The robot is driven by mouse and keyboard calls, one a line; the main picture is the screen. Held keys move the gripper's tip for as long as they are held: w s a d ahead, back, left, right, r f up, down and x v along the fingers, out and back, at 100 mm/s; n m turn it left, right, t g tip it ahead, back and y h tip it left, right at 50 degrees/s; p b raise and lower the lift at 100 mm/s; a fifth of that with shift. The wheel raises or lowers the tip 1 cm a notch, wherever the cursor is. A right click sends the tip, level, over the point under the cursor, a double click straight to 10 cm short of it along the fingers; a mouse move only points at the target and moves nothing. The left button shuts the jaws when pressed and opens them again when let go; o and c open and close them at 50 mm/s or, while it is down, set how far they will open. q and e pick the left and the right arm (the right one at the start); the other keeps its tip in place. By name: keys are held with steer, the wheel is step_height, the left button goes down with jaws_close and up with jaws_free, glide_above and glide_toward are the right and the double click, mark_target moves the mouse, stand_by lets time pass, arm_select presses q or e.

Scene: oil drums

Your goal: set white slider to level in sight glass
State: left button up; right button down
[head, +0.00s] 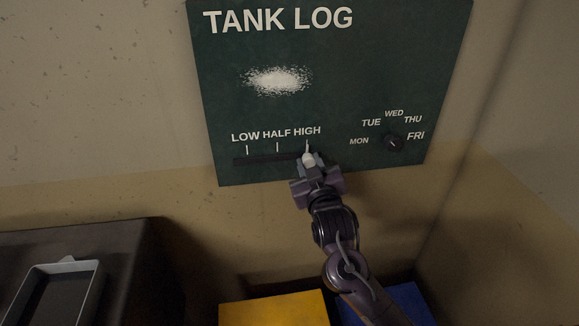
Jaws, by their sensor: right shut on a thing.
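A dark green TANK LOG board (340,80) hangs on the wall. Near its lower edge is a dark slot (262,160) with tick marks labelled LOW, HALF and HIGH. The white slider (308,158) stands at the right end of the slot, just under the HIGH mark. My right gripper (309,165) reaches up from below and is shut on the slider, hiding its lower part. The sight glass is not in view. My left gripper is not in view.
A day dial (393,143), labelled MON to FRI, is at the board's lower right. A white smudge (278,81) marks the board. A grey tray (62,268) lies on a dark surface at lower left. Yellow (275,309) and blue (408,300) objects stand below.

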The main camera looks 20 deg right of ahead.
steer(key=c, duration=1.1)
jaws_free()
steer(key=shift+s, duration=0.1)
steer(key=shift+s+a+f, duration=0.1)
steer(key=shift+s, duration=0.2)
steer(key=s+b, duration=0.1)
steer(key=s, duration=0.2)
steer(key=s+a+b, duration=0.1)
steer(key=s, duration=0.3)
steer(key=shift+a+b, duration=0.15)
steer(key=shift+b, duration=0.25)
